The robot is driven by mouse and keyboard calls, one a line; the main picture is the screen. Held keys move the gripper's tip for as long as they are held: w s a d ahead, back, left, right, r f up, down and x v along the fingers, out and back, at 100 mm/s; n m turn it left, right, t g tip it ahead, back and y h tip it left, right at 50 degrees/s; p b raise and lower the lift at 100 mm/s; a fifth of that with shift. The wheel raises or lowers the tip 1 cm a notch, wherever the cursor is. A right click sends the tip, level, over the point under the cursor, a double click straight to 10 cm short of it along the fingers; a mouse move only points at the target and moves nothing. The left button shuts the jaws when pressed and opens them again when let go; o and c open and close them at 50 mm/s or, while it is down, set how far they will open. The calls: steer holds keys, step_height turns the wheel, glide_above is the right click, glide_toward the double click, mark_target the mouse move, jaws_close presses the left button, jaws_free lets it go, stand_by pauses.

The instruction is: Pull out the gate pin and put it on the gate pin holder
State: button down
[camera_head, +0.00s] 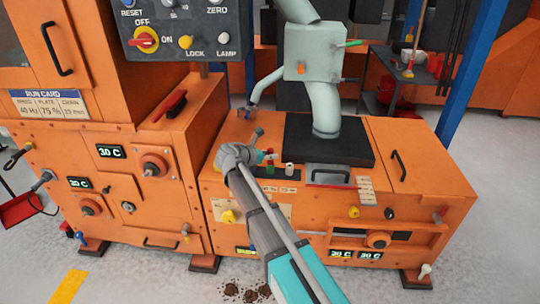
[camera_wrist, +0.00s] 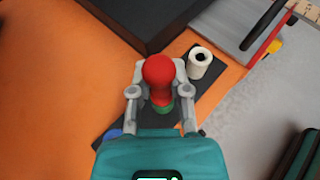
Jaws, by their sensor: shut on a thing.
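My gripper (camera_head: 266,156) is over the orange machine top and is shut on a red-knobbed pin, which I take to be the gate pin. The red knob (camera_wrist: 159,72) sits between both fingers in the wrist view. A green piece (camera_head: 270,170) shows right under the knob; I cannot tell whether the pin is seated in it. A cream hollow socket (camera_wrist: 199,62) stands just right of the gripper, open and empty on a dark plate, perhaps part of the gate pin holder. It also shows in the head view (camera_head: 289,169). The pin's lower end is hidden.
A black block (camera_head: 318,141) bearing the pale green chute (camera_head: 323,108) stands close behind the gripper. A metal lid with a handle (camera_head: 328,177) is to the right. A control panel (camera_head: 185,28) hangs at upper left. The orange top at right is mostly clear.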

steer(key=shift+r+p, duration=0.75)
steer(key=shift+r, duration=0.05)
stand_by(0.9)
steer(key=shift+r+p, duration=2.45)
steer(key=shift+r, duration=0.2)
steer(key=shift+r+p, duration=1.95)
steer(key=shift+p, duration=0.15)
